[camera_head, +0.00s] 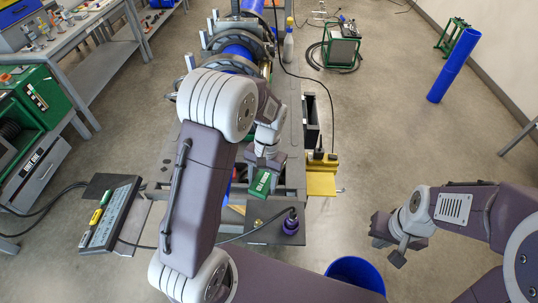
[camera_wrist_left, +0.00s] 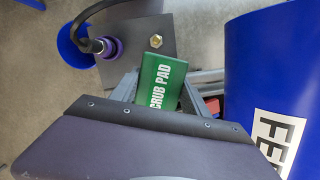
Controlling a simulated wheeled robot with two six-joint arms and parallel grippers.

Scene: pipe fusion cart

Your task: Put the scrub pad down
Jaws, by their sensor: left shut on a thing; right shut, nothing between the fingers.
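The scrub pad (camera_head: 260,185) is a small green block with white lettering. My left gripper (camera_head: 262,168) is shut on it and holds it over the near end of the cart (camera_head: 293,120). In the left wrist view the pad (camera_wrist_left: 157,80) shows between the fingers, with the words "SCRUB PAD" partly hidden by my wrist. I cannot tell whether the pad touches anything below. My right gripper (camera_head: 388,243) is shut and empty, over the floor at the right of the cart.
A grey plate with a purple-ringed connector (camera_head: 290,223) is at the cart's near end. A yellow block (camera_head: 321,180) sits at its right edge. A blue bin (camera_head: 357,272) stands on the floor. A control panel (camera_head: 110,215) is at left. A blue pipe (camera_wrist_left: 275,80) is close beside the left gripper.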

